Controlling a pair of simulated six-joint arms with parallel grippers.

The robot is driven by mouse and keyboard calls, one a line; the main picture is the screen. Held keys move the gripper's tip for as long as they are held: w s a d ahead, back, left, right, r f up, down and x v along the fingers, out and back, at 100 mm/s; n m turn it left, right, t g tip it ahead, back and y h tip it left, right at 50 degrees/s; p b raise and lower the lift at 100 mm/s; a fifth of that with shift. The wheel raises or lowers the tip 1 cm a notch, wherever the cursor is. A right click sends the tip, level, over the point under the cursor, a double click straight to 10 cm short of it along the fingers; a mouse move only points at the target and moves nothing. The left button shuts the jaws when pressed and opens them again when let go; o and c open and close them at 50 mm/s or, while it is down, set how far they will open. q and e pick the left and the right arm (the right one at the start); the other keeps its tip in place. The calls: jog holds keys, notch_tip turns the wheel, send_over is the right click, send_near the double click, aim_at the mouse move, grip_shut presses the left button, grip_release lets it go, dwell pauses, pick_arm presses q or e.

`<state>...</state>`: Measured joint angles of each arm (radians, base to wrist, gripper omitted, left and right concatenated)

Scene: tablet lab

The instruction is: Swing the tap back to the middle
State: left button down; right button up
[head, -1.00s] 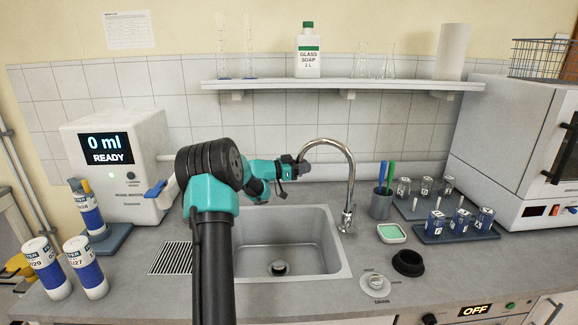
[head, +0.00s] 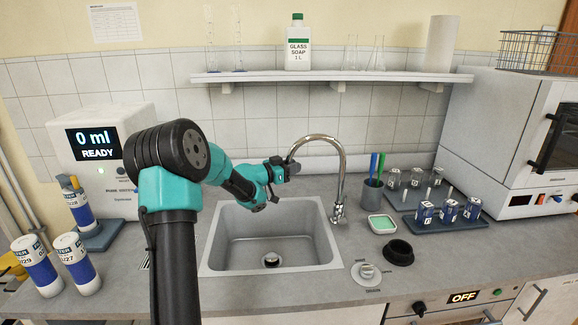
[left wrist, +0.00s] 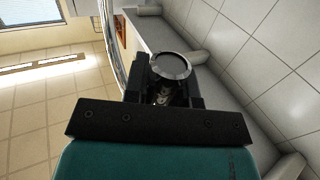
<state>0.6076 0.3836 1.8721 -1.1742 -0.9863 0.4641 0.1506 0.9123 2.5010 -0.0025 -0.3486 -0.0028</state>
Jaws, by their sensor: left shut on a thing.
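The chrome tap (head: 341,165) stands at the right rim of the grey sink (head: 230,258). Its curved spout arches up and over to the left, towards the back left of the basin. My left gripper (head: 292,169) is shut on the end of the spout, which it partly hides. In the left wrist view a round metal end of the tap (left wrist: 171,66) sits between the dark fingers. A curved chrome tube also shows at the left there. My right gripper is in neither view.
A cup with pens (head: 372,194), a green sponge dish (head: 382,224) and a black ring (head: 398,252) are right of the tap. A shelf (head: 330,76) with soap and glassware hangs above. A dispenser (head: 130,120) stands left.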

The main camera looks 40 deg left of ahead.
pick_arm(q)
jog(key=c, duration=1)
grip_release()
jog(key=shift+o, duration=0.2)
jog(key=v, duration=1.7)
jog(key=shift+s, duration=0.15)
jog(key=x, duration=1.6)
jog(key=shift+s+a, duration=0.1)
